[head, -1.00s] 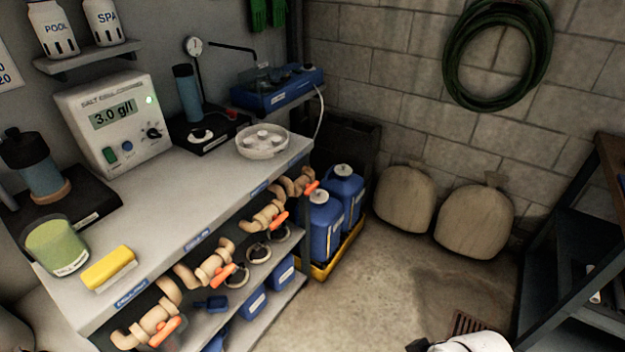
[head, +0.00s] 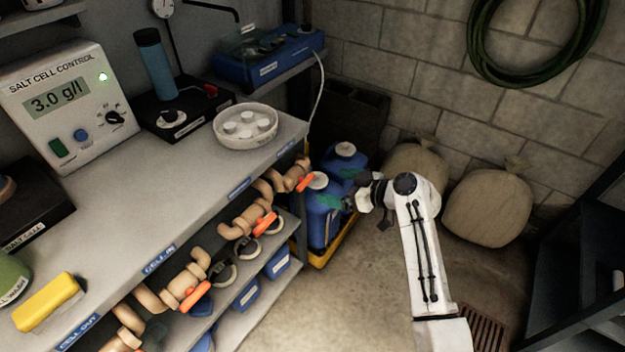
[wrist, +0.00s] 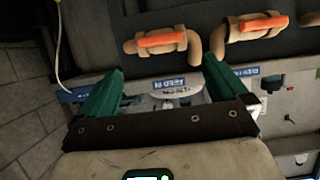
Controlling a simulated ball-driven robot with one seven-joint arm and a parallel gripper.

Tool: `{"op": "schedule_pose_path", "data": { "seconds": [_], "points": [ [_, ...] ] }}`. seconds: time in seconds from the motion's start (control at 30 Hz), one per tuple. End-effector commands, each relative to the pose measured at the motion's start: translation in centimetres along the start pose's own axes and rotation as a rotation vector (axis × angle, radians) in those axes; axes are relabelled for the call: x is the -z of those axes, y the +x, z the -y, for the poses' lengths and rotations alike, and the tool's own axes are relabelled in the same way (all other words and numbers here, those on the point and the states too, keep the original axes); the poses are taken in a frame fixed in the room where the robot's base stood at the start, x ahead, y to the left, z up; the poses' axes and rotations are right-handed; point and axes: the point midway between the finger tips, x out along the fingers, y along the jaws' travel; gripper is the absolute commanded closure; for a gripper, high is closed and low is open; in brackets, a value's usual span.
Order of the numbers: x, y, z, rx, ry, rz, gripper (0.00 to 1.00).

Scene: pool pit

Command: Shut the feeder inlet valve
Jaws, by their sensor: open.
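The far-end valve (head: 292,180) under the bench edge is a tan pipe fitting with an orange handle (head: 306,183). In the wrist view, this valve (wrist: 133,47) is beside a blue label reading "FEED IN" (wrist: 172,83). Its orange handle (wrist: 160,39) lies roughly along the pipe. My gripper (head: 338,190) is to the right of the valve, in front of the blue jugs in the head view. Its green fingers are spread and empty in the wrist view (wrist: 163,76), apart from the handle.
A neighbouring valve (head: 238,226) with an orange handle (wrist: 264,25) sits close by; more valves line the bench front. Blue jugs (head: 322,225) stand in a yellow tray (head: 325,258). A white cable (head: 318,100) hangs by the bench end. Sacks (head: 488,207) lean against the block wall.

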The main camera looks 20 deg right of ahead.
Motion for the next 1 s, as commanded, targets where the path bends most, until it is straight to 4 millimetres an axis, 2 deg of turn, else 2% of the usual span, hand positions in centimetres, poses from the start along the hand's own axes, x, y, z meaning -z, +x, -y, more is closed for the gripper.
{"op": "schedule_pose_path", "data": {
  "seconds": [0.2, 0.4, 0.6, 0.93, 1.0],
  "points": [
    [0.0, 4.3, 0.1, 0.003, 0.000, 0.002, 0.00],
    [0.0, 7.0, 0.1, 0.002, 0.001, 0.001, 0.00],
    [-0.1, 8.3, 0.1, 0.001, 0.001, 0.002, 0.00],
    [-0.1, 8.5, 0.1, 0.001, 0.000, 0.002, 0.00],
    [-0.1, 8.5, 0.1, 0.001, 0.000, 0.002, 0.07]
  ]
}}
